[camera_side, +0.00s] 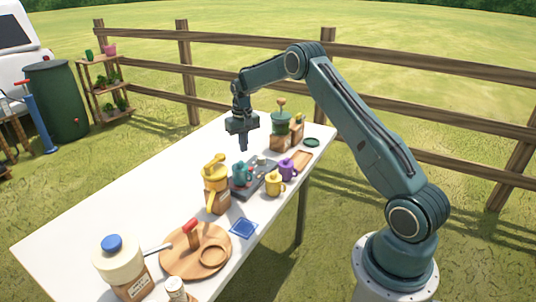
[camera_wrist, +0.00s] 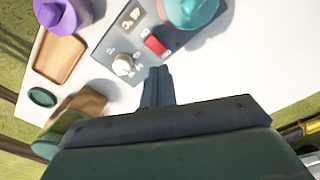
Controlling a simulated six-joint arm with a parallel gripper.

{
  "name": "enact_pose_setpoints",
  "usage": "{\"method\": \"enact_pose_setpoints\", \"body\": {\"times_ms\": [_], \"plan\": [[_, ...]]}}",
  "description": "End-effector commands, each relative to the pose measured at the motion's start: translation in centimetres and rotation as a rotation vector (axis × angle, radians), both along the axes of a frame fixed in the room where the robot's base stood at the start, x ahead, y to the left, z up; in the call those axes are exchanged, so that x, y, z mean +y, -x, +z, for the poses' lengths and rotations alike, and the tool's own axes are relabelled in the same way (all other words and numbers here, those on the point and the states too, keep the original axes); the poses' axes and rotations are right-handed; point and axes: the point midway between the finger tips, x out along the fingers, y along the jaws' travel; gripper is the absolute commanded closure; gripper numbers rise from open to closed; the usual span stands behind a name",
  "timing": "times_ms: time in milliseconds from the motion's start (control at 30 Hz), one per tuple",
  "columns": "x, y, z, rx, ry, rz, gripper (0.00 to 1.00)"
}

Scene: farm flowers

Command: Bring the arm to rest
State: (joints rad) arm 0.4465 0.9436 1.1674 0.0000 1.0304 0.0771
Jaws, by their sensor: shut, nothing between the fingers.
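My gripper (camera_side: 243,146) hangs pointing down above the white table (camera_side: 110,202), over its far half. Its fingers are shut and hold nothing. In the wrist view the closed fingers (camera_wrist: 158,85) point toward a dark grey panel (camera_wrist: 112,48) below. A teal can (camera_side: 241,174) stands on this panel, a little below the gripper in the side view. The gripper appears clear of everything on the table.
A yellow watering can (camera_side: 215,172), yellow mug (camera_side: 274,183) and purple mug (camera_side: 288,168) stand close by. A green-topped pot (camera_side: 281,125) is behind. A round wooden board (camera_side: 184,262) and a large jar (camera_side: 117,262) are at the near end. The table's left side is bare.

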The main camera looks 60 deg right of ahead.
Motion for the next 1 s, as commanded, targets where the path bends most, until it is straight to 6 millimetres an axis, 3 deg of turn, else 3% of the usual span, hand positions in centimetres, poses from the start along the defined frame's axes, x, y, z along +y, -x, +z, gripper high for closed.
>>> {"method": "enact_pose_setpoints", "body": {"times_ms": [233,367,667,1000], "plan": [[0.2,0.0,0.3,-0.003,0.002,0.003,1.0],[0.8,0.1,1.6,-0.012,0.006,0.013,1.0],[4.4,1.4,7.9,-0.061,0.027,0.068,1.0],[9.7,5.1,15.6,-0.13,0.054,0.149,1.0]]}}
